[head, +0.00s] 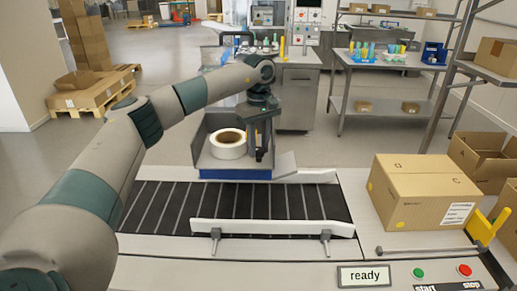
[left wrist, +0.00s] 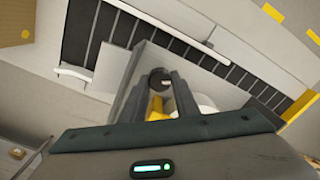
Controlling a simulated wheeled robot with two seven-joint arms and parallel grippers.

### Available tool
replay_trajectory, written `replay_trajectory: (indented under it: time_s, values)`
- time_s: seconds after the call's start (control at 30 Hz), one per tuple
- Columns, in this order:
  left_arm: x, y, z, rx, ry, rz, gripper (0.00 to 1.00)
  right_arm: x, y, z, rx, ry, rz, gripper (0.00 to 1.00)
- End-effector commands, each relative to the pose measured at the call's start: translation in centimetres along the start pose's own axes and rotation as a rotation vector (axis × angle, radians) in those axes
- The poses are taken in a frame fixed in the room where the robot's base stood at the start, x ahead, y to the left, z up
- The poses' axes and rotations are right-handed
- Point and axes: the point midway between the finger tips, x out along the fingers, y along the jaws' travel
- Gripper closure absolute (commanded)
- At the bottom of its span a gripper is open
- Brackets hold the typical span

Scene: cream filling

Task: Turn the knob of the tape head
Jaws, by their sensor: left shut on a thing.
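The tape head (head: 210,165) stands at the far side of the conveyor, a grey frame with a blue lower edge and a white tape roll (head: 228,143) in it. My left arm reaches over from the left, and my left gripper (head: 262,98) is at the top right of the tape head. In the left wrist view, my left gripper (left wrist: 160,82) is shut on a dark round knob (left wrist: 158,76) between its fingertips. A yellow part (left wrist: 155,108) and part of the white roll (left wrist: 205,104) show behind the fingers. My right gripper is not in view.
The dark roller conveyor (head: 270,202) has no box on it. A closed carton (head: 420,190) stands to its right, before an open carton (head: 485,155). A sign reading "ready" (head: 363,276) and green and red buttons (head: 418,272) are at the front.

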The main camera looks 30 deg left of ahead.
Motion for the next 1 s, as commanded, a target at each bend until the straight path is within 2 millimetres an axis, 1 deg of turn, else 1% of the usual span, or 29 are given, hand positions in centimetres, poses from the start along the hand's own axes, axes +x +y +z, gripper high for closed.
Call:
replay_trajectory:
  time_s: [0.3,0.5,0.7,1.0]
  values:
    - [-0.15,0.13,0.01,0.275,0.000,0.005,0.95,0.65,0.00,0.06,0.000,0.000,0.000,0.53]
    - [-0.18,0.13,0.01,0.390,0.001,0.005,0.95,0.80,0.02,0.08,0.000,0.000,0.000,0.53]
    - [-0.21,0.13,0.00,0.447,0.001,0.005,0.95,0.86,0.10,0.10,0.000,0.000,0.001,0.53]
    - [-0.22,0.12,0.00,0.459,0.001,0.004,0.95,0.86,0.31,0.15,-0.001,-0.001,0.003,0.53]
